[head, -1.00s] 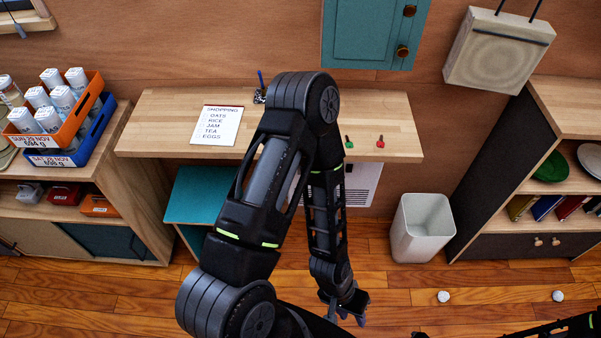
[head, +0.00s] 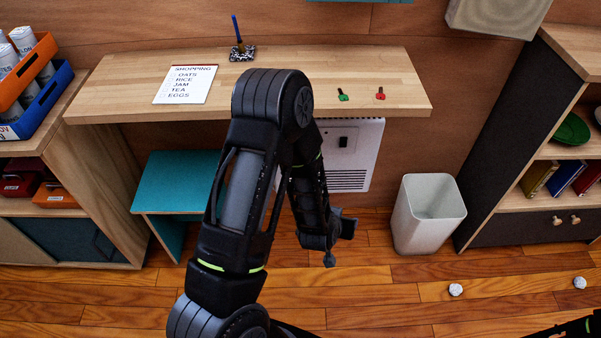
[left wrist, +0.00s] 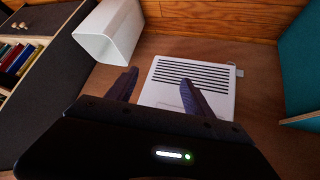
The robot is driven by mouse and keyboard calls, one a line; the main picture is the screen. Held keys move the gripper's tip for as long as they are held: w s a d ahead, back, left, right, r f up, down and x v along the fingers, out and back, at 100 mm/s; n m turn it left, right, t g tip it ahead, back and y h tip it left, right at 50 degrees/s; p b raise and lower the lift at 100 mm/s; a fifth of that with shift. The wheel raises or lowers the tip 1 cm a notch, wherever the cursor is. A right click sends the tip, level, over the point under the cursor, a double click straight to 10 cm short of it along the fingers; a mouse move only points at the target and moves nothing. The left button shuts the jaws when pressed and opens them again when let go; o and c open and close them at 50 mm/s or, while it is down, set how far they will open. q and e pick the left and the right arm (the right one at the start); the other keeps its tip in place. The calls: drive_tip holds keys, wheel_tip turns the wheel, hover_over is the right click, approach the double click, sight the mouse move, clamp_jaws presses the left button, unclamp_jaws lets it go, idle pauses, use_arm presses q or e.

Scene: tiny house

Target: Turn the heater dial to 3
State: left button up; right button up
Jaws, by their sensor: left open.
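The heater (head: 348,160) is a white wall panel under the desk, with a dark square (head: 344,142) and a slotted grille. My left arm hides its left part in the head view. My left gripper (head: 339,242) is open and empty, low in front of the heater and apart from it. In the left wrist view the heater (left wrist: 212,75) lies beyond the open fingers (left wrist: 160,90), and one finger covers part of it. A small pale piece (left wrist: 238,70) sticks out at its side. I cannot make out the dial or its numbers.
The desk (head: 390,62) overhangs the heater and holds a shopping list (head: 186,84) and small green and red items. A teal stool (head: 170,185) stands left, a white bin (head: 427,215) right. Two crumpled balls lie on the floor at right. Part of my right arm shows lower right.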

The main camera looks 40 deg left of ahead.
use_arm(q)
drive_tip(key=w+a+f+n+t+y+b, duration=0.1)
drive_tip(key=w+a+f+t+y+b, duration=0.3)
drive_tip(key=w+a+b, duration=0.6)
drive_tip(key=a+r+n+t+y+b, duration=0.1)
drive_tip(key=a+r+y+b, duration=0.1)
drive_tip(key=a+b, duration=0.3)
drive_tip(key=s+a+r+n+t+y+b, duration=0.1)
drive_tip(key=a+r+y+b, duration=0.1)
drive_tip(key=a+b, duration=0.3)
drive_tip(key=shift+r+y+b, duration=0.3)
drive_tip(key=shift+y+b, duration=0.3)
drive_tip(key=shift+y, duration=0.2)
use_arm(e)
wheel_tip(320, 180, down, 25)
drive_tip(key=w, duration=0.2)
drive_tip(key=shift+d+r+t, duration=0.2)
drive_tip(key=shift+d+t, duration=0.1)
drive_tip(key=shift+d, duration=0.1)
use_arm(q)
drive_tip(key=b+x, duration=0.2)
drive_tip(key=x, duration=0.5)
drive_tip(key=shift+w+a, duration=0.3)
use_arm(e)
wheel_tip(320, 180, down, 2)
drive_tip(key=shift+w+f, duration=0.1)
drive_tip(key=shift+w, duration=0.05)
use_arm(q)
drive_tip(key=shift+f, duration=0.1)
